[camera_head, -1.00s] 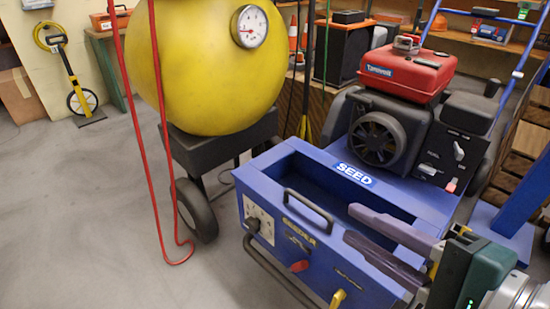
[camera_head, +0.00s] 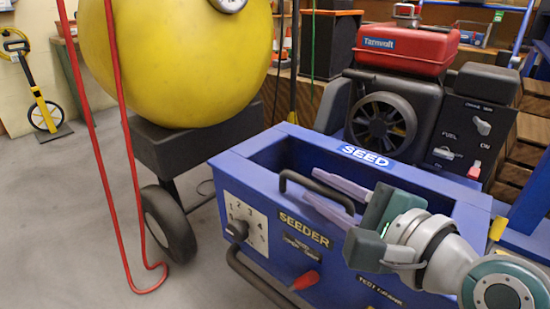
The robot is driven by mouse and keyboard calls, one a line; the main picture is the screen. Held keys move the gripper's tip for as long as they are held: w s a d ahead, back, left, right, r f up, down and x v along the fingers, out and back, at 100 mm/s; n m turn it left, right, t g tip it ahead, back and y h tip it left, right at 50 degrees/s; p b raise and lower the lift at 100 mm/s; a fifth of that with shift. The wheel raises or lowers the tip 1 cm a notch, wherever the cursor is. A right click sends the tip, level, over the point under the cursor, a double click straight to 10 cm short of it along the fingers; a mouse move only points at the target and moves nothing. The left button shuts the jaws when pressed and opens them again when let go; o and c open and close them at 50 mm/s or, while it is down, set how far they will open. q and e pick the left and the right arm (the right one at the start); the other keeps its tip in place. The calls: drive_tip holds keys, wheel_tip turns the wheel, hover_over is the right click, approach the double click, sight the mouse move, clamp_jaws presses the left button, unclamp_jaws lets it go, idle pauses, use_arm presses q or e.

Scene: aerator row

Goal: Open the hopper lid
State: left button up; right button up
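The blue seeder hopper (camera_head: 235,172), marked SEED and SEEDER, stands at lower centre. Its top shows as a dark blue recess inside a raised rim; I cannot pick out a separate lid or tell how it stands. A black arched handle (camera_head: 291,176) is at the front edge of the top. My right gripper (camera_head: 310,183) comes in from the right. Its two purple-grey fingers are apart, one on each side of the handle bar in the picture. I cannot tell whether they touch it. My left gripper is out of view.
A red-tanked engine (camera_head: 408,48) with a black fan housing stands behind the hopper. A dial and a red lever (camera_head: 306,280) are on the front panel.

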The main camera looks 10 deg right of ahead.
drive_tip(key=shift+x, duration=0.8)
clamp_jaws()
idle(0.9)
